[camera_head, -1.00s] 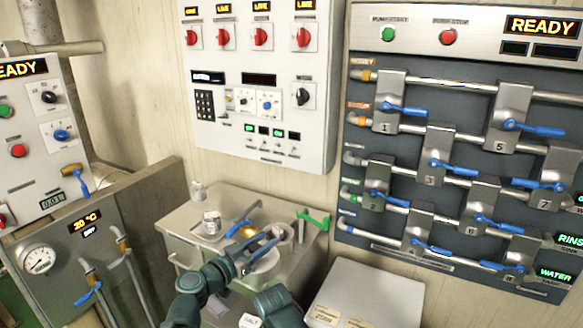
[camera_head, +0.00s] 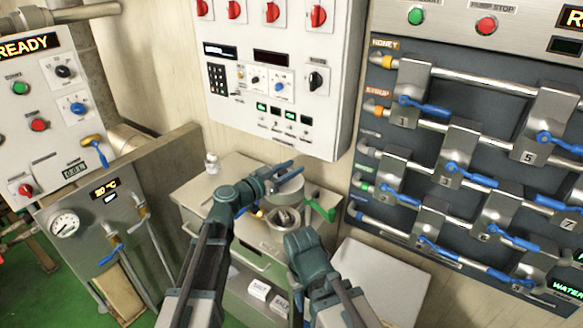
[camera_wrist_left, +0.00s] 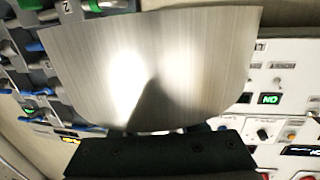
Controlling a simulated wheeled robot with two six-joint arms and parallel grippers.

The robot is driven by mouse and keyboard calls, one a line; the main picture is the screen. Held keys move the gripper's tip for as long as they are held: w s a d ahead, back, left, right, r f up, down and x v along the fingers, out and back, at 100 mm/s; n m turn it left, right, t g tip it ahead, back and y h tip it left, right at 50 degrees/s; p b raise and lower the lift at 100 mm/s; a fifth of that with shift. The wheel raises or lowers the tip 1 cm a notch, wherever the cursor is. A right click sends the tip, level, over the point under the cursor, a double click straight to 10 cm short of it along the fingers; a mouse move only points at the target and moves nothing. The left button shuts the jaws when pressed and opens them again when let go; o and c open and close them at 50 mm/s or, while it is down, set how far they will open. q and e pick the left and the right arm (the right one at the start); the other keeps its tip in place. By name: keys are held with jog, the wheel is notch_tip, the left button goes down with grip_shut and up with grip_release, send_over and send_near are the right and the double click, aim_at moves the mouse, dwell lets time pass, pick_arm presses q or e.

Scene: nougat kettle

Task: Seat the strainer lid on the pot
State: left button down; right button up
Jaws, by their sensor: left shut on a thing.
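My left gripper (camera_head: 284,178) is raised above the steel cart beneath the wall control box. It is shut on a grey metal piece, which looks like the strainer lid. In the left wrist view the lid (camera_wrist_left: 190,70) fills the upper middle as a broad brushed-steel surface, just beyond the dark gripper body; its underside is hidden. The pot (camera_head: 287,218) appears as a round grey opening on the cart top, below and apart from the lid. My right arm shows at the lower middle, but its fingers are hidden.
A green handle (camera_head: 321,210) stands right of the pot. A small white jar (camera_head: 211,163) stands at the cart's back left. A pale box top (camera_head: 385,275) lies to the right, below the panel of blue-handled valves (camera_head: 470,180). The control box (camera_head: 275,85) hangs close behind the lid.

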pick_arm(q)
jog(key=shift+f+b, duration=4.3)
jog(key=shift+f, duration=0.15)
jog(key=shift+f+b, duration=1.55)
jog(key=shift+f, duration=0.05)
dwell(0.4)
grip_release()
dwell(0.3)
jog(key=shift+r, duration=0.1)
